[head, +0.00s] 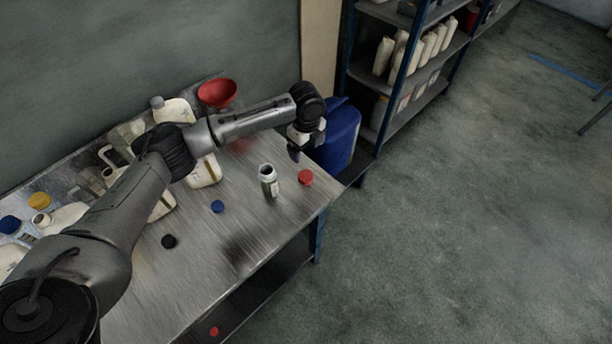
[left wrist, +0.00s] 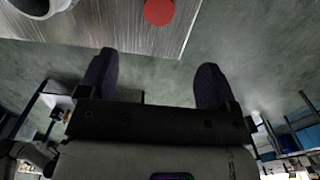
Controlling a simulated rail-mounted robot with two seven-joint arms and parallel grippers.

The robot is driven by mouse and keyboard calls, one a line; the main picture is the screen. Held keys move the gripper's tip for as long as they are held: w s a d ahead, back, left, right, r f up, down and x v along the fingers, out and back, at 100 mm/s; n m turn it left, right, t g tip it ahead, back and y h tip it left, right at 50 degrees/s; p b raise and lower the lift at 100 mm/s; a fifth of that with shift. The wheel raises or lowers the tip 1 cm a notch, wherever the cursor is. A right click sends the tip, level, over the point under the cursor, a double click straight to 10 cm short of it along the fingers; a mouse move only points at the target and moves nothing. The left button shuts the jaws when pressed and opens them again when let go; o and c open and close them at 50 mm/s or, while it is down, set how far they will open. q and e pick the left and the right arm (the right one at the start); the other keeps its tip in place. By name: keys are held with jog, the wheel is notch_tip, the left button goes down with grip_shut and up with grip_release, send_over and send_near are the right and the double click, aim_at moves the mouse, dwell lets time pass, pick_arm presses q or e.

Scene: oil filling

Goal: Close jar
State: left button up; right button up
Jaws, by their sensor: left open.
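A small open jar (head: 268,180) with a pale neck stands upright on the metal table. A red lid (head: 305,177) lies on the table just right of the jar, near the right edge. In the left wrist view the red lid (left wrist: 159,11) shows at the top, and part of the jar (left wrist: 40,6) shows at the top left. My left gripper (head: 300,153) is open and empty, above the table behind the jar and lid. Its two dark fingers (left wrist: 155,85) are spread apart in the left wrist view. My right gripper is in neither view.
A blue cap (head: 217,207) and a black cap (head: 168,241) lie on the table. Several white jugs and a red funnel (head: 217,93) stand along the wall. A blue canister (head: 340,135) stands beyond the table's right end. Shelves with white bottles (head: 384,56) stand behind.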

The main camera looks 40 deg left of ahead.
pick_arm(q)
jog(key=b, duration=0.2)
send_over(306, 175)
notch_tip(306, 175, down, 8)
jog(key=shift+r, duration=0.15)
jog(key=shift+f, duration=0.45)
jog(key=shift+s+d+f+b, duration=0.1)
jog(key=shift+f+b, duration=0.1)
jog(key=shift+f, duration=1.15)
jog(key=shift+s+f+b, duration=0.1)
jog(key=shift+f+b, duration=0.1)
jog(key=shift+f, duration=1.1)
jog(key=shift+w, duration=0.1)
